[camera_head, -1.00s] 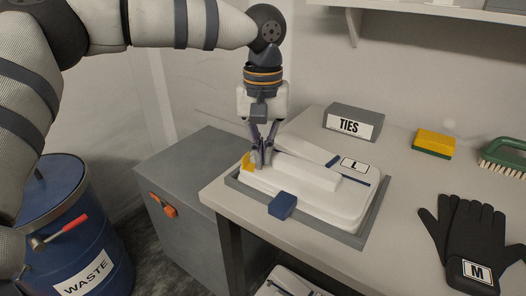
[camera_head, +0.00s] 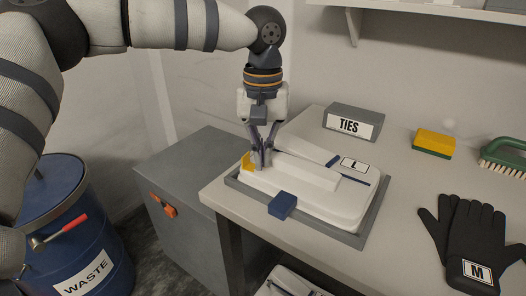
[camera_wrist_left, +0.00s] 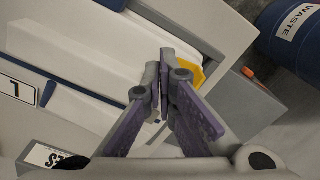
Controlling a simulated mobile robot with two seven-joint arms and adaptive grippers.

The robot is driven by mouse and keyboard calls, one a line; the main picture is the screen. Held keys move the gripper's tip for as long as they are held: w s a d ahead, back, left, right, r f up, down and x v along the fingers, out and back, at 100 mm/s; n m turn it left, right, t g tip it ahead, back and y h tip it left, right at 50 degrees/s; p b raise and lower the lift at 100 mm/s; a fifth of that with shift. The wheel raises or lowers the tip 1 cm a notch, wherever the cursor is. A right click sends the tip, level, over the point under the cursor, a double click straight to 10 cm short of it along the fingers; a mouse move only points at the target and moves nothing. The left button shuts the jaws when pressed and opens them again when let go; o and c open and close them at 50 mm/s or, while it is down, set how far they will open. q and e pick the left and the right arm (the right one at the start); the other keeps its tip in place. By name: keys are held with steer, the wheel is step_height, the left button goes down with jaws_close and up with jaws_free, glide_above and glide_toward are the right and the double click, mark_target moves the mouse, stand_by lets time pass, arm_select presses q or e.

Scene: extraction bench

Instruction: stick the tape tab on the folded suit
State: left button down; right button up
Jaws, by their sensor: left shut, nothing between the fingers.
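The folded white suit (camera_head: 330,203) lies on a grey tray (camera_head: 350,239) on the bench, with an "L" label (camera_head: 355,165) on it. It also shows in the wrist view (camera_wrist_left: 70,40). A yellow tab (camera_head: 247,161) is at the suit's left end, and its edge shows in the wrist view (camera_wrist_left: 191,74). My left gripper (camera_head: 262,160) points down with its fingertips shut and empty, right beside the tab and partly covering it. I cannot tell whether the tab is stuck flat. My right gripper is not in view.
A small blue block (camera_head: 282,205) sits at the tray's front edge. A "TIES" box (camera_head: 354,115), yellow sponge (camera_head: 433,143), green brush (camera_head: 506,153) and black gloves (camera_head: 470,240) are on the bench. A grey chest (camera_head: 190,165) and blue waste drum (camera_head: 60,195) stand left.

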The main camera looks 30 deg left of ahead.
arm_select(q)
steer(key=shift+f, duration=0.95)
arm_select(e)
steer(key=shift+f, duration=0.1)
arm_select(q)
steer(key=shift+f, duration=0.1)
stand_by(1.3)
step_height(320, 180, up, 6)
steer(key=shift+f+p, duration=0.25)
steer(key=shift+p, duration=0.3)
steer(key=shift+r, duration=0.85)
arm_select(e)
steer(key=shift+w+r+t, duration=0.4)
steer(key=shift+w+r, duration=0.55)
